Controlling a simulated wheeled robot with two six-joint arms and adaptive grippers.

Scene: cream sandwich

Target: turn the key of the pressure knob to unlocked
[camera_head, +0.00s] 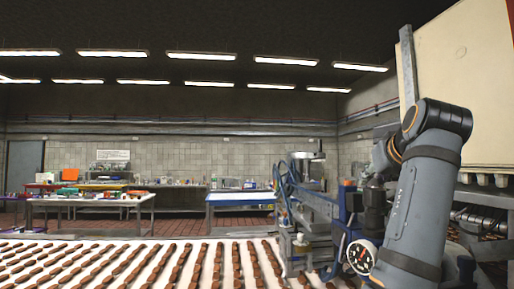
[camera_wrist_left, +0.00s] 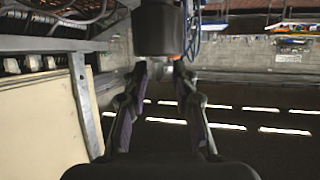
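A round white pressure gauge with a red-and-dark face (camera_head: 361,256) sits low on the blue machine, left of my left arm. I cannot make out the key or its position. A dark cylinder (camera_wrist_left: 160,28) shows in the wrist view, just beyond the fingertips; I cannot tell whether it is the pressure knob. My left gripper (camera_wrist_left: 160,70) has its two fingers apart, with a clear gap and nothing held. In the head view its fingers are mostly hidden behind my wrist. My right gripper is not in view.
A large cream panel (camera_head: 470,80) with a grey metal post (camera_head: 409,68) stands close on the right. A white conveyor (camera_head: 215,270) with rows of brown bars fills the lower left. The blue-and-grey machine (camera_head: 315,205) is beyond my arm. Worktables (camera_head: 95,201) stand far back.

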